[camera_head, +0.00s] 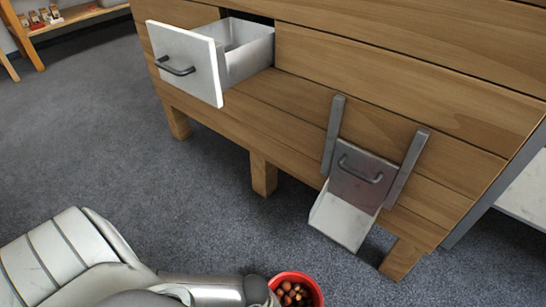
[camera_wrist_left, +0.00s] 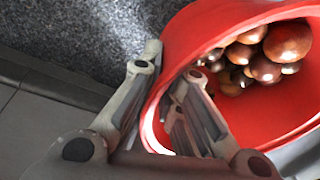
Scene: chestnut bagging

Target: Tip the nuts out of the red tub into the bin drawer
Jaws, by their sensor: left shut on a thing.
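The red tub (camera_head: 318,290) is at the bottom edge of the head view, with brown nuts (camera_head: 293,293) inside. In the left wrist view the tub's red wall (camera_wrist_left: 195,30) and the glossy nuts (camera_wrist_left: 262,58) fill the right side. My left gripper (camera_wrist_left: 168,68) is shut on the tub's rim, one finger outside the wall and one inside. The bin drawer (camera_head: 190,65) has a white front with a dark handle and stands pulled out of the wooden cabinet at the upper left; the part of its inside that shows looks empty. My right gripper is out of view.
The wooden cabinet (camera_head: 400,55) fills the upper right. A metal chute (camera_head: 345,218) with a handled gate sticks out low on its front. Grey carpet (camera_head: 150,165) lies clear between the tub and the cabinet. A wooden shelf (camera_head: 75,15) stands at the far upper left.

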